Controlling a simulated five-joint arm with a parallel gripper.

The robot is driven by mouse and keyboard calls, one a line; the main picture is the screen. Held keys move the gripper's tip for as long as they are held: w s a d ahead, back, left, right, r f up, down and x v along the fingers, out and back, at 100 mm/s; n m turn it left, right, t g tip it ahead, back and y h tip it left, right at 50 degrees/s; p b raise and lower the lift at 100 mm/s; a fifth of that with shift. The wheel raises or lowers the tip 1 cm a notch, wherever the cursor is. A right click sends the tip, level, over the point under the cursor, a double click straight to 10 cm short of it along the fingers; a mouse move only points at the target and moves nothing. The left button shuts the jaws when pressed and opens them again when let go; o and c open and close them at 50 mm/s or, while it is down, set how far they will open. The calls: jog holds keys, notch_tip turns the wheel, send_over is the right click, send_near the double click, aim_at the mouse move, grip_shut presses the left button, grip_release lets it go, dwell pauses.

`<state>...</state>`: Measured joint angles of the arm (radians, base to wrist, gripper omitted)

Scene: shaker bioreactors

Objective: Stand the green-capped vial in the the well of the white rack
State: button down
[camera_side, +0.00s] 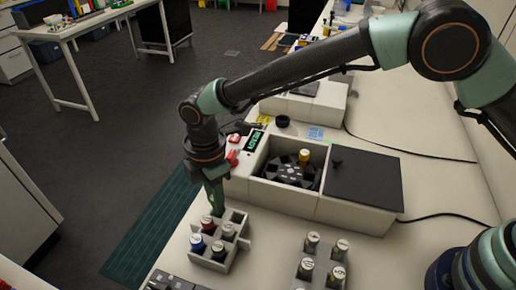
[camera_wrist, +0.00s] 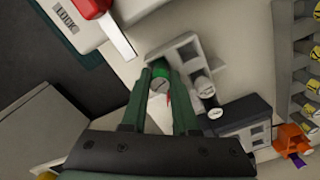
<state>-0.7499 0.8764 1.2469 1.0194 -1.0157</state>
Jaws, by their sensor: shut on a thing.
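The green-capped vial (camera_wrist: 160,82) sits between the two fingers of my gripper (camera_wrist: 160,88) in the wrist view, and the gripper is shut on it. In the side view my gripper (camera_side: 214,196) points down over the back of the white rack (camera_side: 243,226). The vial cannot be made out there. The rack holds vials with red (camera_side: 207,222), blue (camera_side: 196,240) and pale caps in the side view. In the wrist view the rack (camera_wrist: 180,52) is just beyond the fingertips. I cannot tell whether the vial's bottom is inside a well.
A white shaker (camera_side: 285,200) with an open chamber and dark lid (camera_side: 362,182) stands behind the rack. A second rack (camera_side: 318,272) with several pale-capped vials is at the front right. A dark block (camera_side: 168,282) lies at the front left. The bench between the racks is clear.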

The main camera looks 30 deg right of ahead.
jog(key=shift+f, duration=0.65)
jog(key=c, duration=0.6)
grip_release()
jog(key=shift+r, duration=3.55)
